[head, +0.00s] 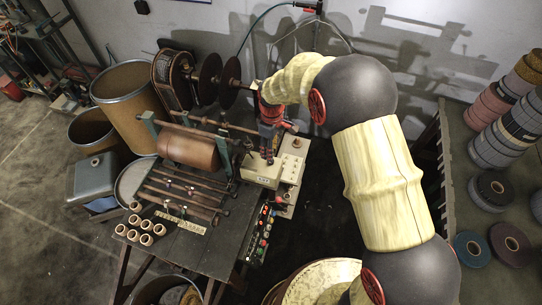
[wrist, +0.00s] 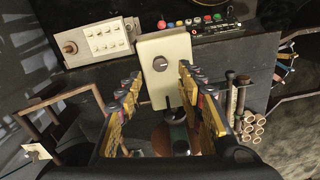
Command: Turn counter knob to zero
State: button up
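The counter is a cream box (wrist: 178,48) in the wrist view, with a small round dark-grey knob (wrist: 160,64) on its face. In the head view the cream box (head: 262,173) sits on the machine table, and its knob is too small or hidden to make out. My gripper (wrist: 160,76) is open, with its two fingers spread to the left and right of the knob. In the head view my gripper (head: 270,150) points down just above the cream box.
A cream panel (wrist: 98,40) with several small switches and a knob lies beside the box. A strip of coloured buttons (head: 263,230) runs along the table edge. A brown roller (head: 188,150), rods and several cardboard tubes (head: 134,219) occupy the table's left part.

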jog(key=shift+f+p, duration=0.5)
jog(key=shift+f, duration=2.6)
jog(key=shift+c, duration=1)
jog(key=c, duration=0.8)
